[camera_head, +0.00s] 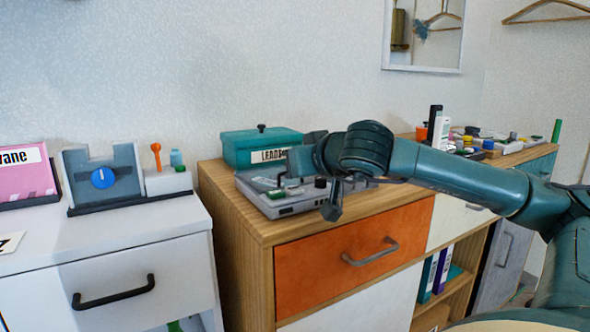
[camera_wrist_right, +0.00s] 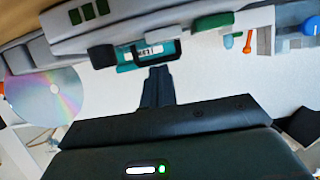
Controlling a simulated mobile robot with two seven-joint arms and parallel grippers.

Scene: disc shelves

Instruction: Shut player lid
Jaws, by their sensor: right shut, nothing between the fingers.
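The grey player (camera_head: 292,209) sits on the wooden cabinet, partly hidden behind my right arm and gripper. It also shows across the top of the right wrist view (camera_wrist_right: 150,30), with green buttons and a black knob. I cannot make out its lid clearly, or whether the lid is up or down. My right gripper (camera_head: 332,209) points down at the front of the player in the head view. Its fingers (camera_wrist_right: 157,85) are together and empty in the wrist view. I cannot tell whether they touch the player. My left gripper is not in view.
A teal box (camera_head: 240,150) with a label stands right behind the player. A shiny disc (camera_wrist_right: 46,97) shows at the left of the wrist view. A white cabinet (camera_head: 130,240) with a blue-dial device (camera_head: 125,163) stands to the left. Small items crowd the cabinet top at right.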

